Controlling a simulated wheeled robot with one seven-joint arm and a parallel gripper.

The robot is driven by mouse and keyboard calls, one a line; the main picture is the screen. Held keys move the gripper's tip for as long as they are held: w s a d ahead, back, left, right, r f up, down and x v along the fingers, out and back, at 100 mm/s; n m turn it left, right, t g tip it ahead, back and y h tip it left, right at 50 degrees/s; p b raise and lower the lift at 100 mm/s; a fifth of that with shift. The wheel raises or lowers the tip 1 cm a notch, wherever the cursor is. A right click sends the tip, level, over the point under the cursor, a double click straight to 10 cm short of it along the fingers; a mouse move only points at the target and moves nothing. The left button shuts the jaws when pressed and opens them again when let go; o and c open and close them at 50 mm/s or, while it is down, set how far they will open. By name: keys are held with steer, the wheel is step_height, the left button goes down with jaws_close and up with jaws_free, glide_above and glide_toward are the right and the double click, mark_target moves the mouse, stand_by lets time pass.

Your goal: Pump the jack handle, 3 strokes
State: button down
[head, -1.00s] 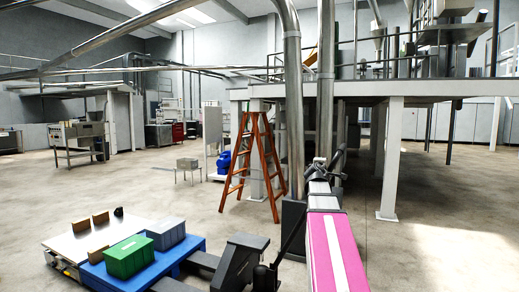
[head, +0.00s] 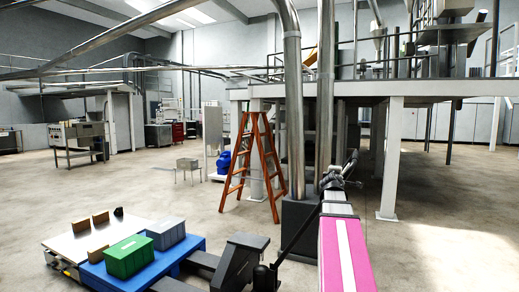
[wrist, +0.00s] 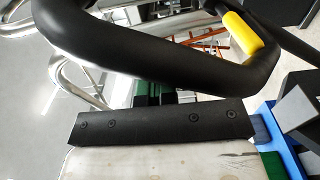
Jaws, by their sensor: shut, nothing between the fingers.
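The jack (head: 238,262) is dark and stands at the bottom centre of the head view. Its handle (head: 302,230) slants up to the right from the jack's base and ends beside the end of my arm. In the wrist view the black handle grip (wrist: 150,58) is a thick bent bar with a yellow lever (wrist: 241,34), and it crosses close in front of the camera. My gripper (wrist: 165,92) is shut and empty at the handle grip, which partly hides its fingers. I cannot tell whether they touch the bar.
A blue pallet (head: 190,255) beside the jack bears a green bin (head: 129,257) and a grey bin (head: 166,233). An orange stepladder (head: 240,165) and vertical metal pipes (head: 293,110) stand behind. The floor at the left is open.

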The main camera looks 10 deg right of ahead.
mark_target(345, 179)
steer(key=s+d+f, duration=0.2)
steer(key=d, duration=0.1)
steer(key=shift+s, duration=0.1)
steer(key=w+a+r, duration=0.3)
steer(key=w+a, duration=0.5)
steer(key=a, duration=0.4)
steer(key=w+a+r, duration=0.4)
steer(key=w+a, duration=0.5)
steer(key=a, duration=0.3)
steer(key=w+a+r, duration=0.3)
steer(key=w+a, duration=0.6)
steer(key=a, duration=0.3)
steer(key=shift+r, duration=0.2)
steer(key=w+a+v, duration=0.1)
steer(key=v, duration=1.3)
steer(key=shift+a, duration=0.3)
steer(key=shift+w, duration=0.1)
